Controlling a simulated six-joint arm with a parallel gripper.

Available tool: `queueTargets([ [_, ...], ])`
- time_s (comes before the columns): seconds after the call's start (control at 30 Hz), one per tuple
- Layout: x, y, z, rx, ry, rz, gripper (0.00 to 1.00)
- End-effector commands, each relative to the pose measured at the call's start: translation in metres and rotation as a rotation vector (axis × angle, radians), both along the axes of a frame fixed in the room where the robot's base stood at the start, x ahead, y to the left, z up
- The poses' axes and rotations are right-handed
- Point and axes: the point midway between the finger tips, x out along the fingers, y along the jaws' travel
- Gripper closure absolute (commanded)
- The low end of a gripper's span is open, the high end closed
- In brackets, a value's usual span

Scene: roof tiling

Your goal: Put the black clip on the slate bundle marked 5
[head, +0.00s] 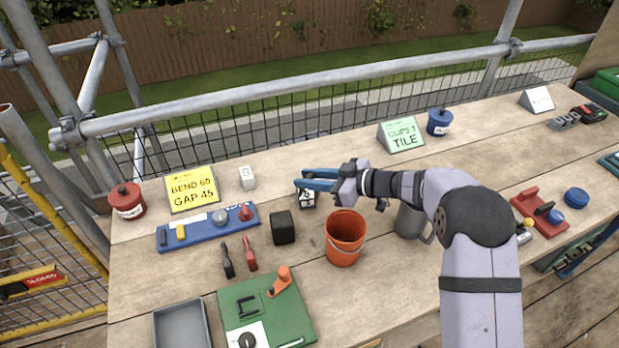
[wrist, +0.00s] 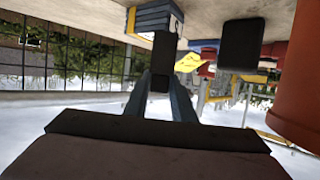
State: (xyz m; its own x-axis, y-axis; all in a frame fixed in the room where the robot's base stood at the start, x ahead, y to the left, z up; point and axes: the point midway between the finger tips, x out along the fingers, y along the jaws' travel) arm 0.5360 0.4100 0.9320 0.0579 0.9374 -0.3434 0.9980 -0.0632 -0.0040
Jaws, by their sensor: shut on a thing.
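My gripper (head: 304,180) has blue fingers and reaches left over the middle of the bench. In the wrist view, whose picture is upside down, the fingers (wrist: 160,98) are shut on a small dark piece, the black clip (wrist: 163,55). The clip is hard to make out in the head view. A small dark bundle with a white label that seems to read 5 (head: 307,200) sits just below the fingertips in the head view. The wrist view shows a blue-grey banded bundle (wrist: 154,18) right by the clip; I cannot tell whether they touch.
An orange bucket (head: 345,238) and a black block (head: 283,228) stand close by. A white marked block (head: 247,178), a blue tool tray (head: 208,228) and a yellow sign (head: 192,190) are to the left. A green sign (head: 401,134) stands at the back.

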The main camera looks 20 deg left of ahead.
Motion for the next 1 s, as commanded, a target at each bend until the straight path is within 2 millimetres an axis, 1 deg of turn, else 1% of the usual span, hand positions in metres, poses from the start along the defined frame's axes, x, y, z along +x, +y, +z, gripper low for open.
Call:
queueTargets([
  [0.13, 0.000, 0.000, -0.004, 0.000, 0.001, 0.000, 1.00],
  [0.17, 0.000, 0.000, -0.003, 0.000, 0.001, 0.000, 0.70],
  [0.2, 0.000, 0.000, -0.003, 0.000, 0.001, 0.000, 0.60],
  [0.23, 0.000, 0.000, -0.003, 0.000, 0.001, 0.000, 0.58],
  [0.5, 0.000, 0.000, -0.003, 0.000, 0.001, 0.000, 0.58],
  [0.63, 0.000, -0.001, 0.001, 0.000, 0.000, -0.001, 0.58],
  [0.77, 0.000, -0.013, 0.004, 0.002, -0.001, -0.003, 0.58],
  [0.83, 0.000, -0.023, 0.007, 0.000, -0.001, -0.003, 0.58],
  [0.9, -0.001, -0.031, 0.013, 0.002, -0.002, -0.002, 0.58],
  [1.0, -0.002, -0.028, 0.033, 0.002, -0.004, 0.000, 0.58],
])
